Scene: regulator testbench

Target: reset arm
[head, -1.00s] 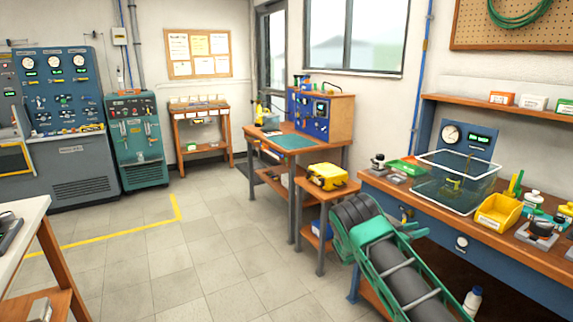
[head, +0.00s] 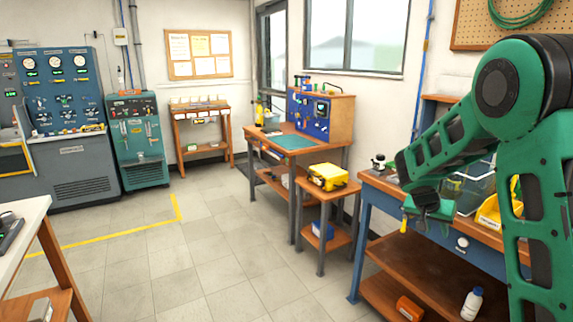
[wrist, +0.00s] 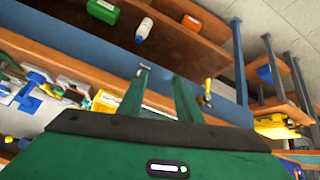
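My green arm is raised on the right side of the head view and bends down toward the blue workbench (head: 375,215). My gripper (head: 428,212) hangs at the front edge of that bench. In the wrist view, the two green fingers of my gripper (wrist: 160,85) stand apart with nothing between them. A small yellow piece (head: 404,226) shows beside the gripper at the bench front, and also in the wrist view (wrist: 207,88); it is outside the fingers.
My arm hides much of the bench top, including part of the clear tank (head: 475,185) and yellow bin (head: 488,212). A white bottle (head: 471,303) and an orange box (head: 409,308) are on the lower shelf. A yellow case (head: 328,177) sits on the small stand. The middle floor is clear.

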